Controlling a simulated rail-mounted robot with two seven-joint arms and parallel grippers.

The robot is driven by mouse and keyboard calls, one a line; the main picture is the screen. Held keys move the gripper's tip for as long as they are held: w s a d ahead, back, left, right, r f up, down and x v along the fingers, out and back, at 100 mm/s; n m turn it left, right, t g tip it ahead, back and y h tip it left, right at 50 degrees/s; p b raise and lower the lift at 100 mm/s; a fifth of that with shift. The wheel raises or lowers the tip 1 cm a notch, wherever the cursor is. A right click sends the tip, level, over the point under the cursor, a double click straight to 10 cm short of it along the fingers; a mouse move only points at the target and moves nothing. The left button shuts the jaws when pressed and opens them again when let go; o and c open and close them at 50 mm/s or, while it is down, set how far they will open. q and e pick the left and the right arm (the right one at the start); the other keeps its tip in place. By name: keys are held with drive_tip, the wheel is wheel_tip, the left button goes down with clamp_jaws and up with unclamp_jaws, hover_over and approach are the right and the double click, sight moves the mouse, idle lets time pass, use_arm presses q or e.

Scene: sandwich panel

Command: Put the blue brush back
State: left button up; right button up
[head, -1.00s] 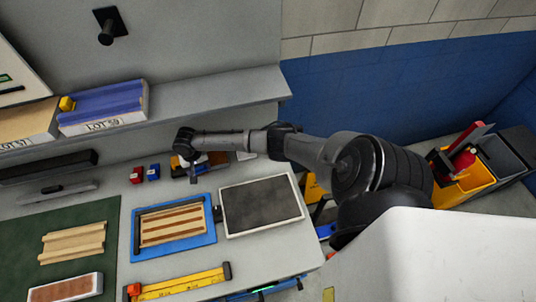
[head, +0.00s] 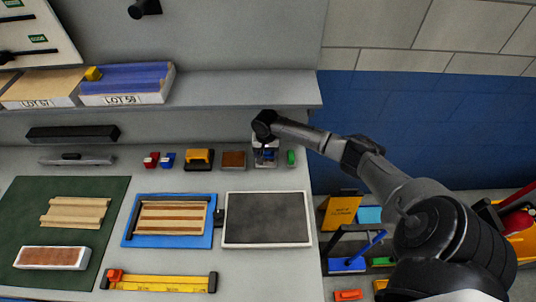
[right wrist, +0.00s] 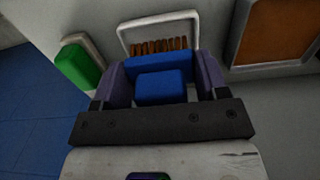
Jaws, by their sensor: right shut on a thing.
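The blue brush (right wrist: 160,85) has a blue block and brown bristles that show ahead of it in the right wrist view. My right gripper (right wrist: 161,70) is shut on the blue block, with one dark purple finger on each side. A white-rimmed frame (right wrist: 158,19) surrounds the bristle end; I cannot tell whether the brush touches it. In the head view my right gripper (head: 265,146) is over the back right of the bench, between a brown block and a green item. It hides most of the brush there. My left gripper is not in view.
Beside the gripper are a green item (head: 291,158), a brown block (head: 234,160) and an orange-topped item (head: 199,158). A dark panel with a white rim (head: 267,218) lies in front. A shelf (head: 230,96) runs behind. The bench ends just right.

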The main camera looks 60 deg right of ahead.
drive_tip(key=shift+f, duration=0.7)
drive_tip(key=shift+f, duration=0.1)
drive_tip(key=o, duration=0.9)
drive_tip(key=shift+r, duration=0.3)
drive_tip(key=shift+r+p, duration=0.5)
drive_tip(key=shift+p, duration=0.35)
wheel_tip(320, 180, up, 3)
drive_tip(key=p, duration=0.3)
drive_tip(key=shift+f+p, duration=0.15)
drive_tip(key=shift+p, duration=0.2)
